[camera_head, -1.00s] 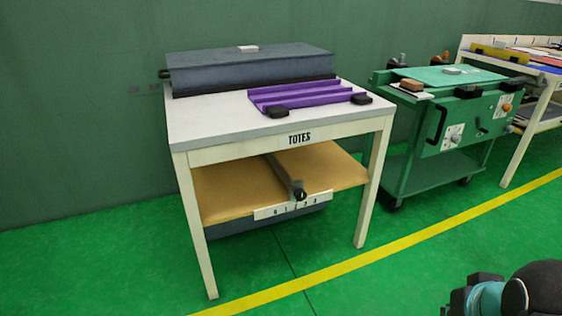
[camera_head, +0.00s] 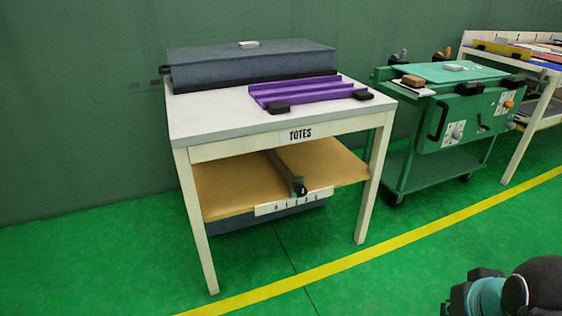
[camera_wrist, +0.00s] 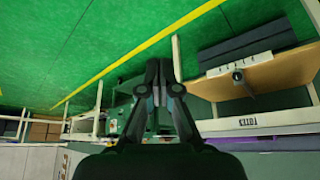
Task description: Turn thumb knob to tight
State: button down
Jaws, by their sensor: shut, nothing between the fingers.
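A green cart (camera_head: 420,165) right of the table carries an orange knob (camera_head: 508,104) and a dark knob on a white dial plate (camera_head: 455,133) on its front panel. A small dark knob (camera_head: 301,190) sits at the front of the table's lower shelf, above a pale marked strip (camera_head: 270,209); it also shows in the wrist view (camera_wrist: 237,76). I cannot tell which is the thumb knob, and the markings are too small to read. My gripper (camera_wrist: 157,65) is shut and empty, apart from the table and knobs. Its fingers are not seen in the head view.
The table (camera_head: 225,122) labelled TOTES bears a grey tote (camera_head: 250,68) and a purple channelled tray (camera_head: 300,92). A shelf rack (camera_head: 532,125) stands beyond the cart. Green floor with a yellow line (camera_head: 400,233) is clear in front.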

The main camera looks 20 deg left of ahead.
aim_at(300, 191)
jog(key=u, duration=2.6)
jog(key=i, duration=1.05)
jog(key=z, duration=3)
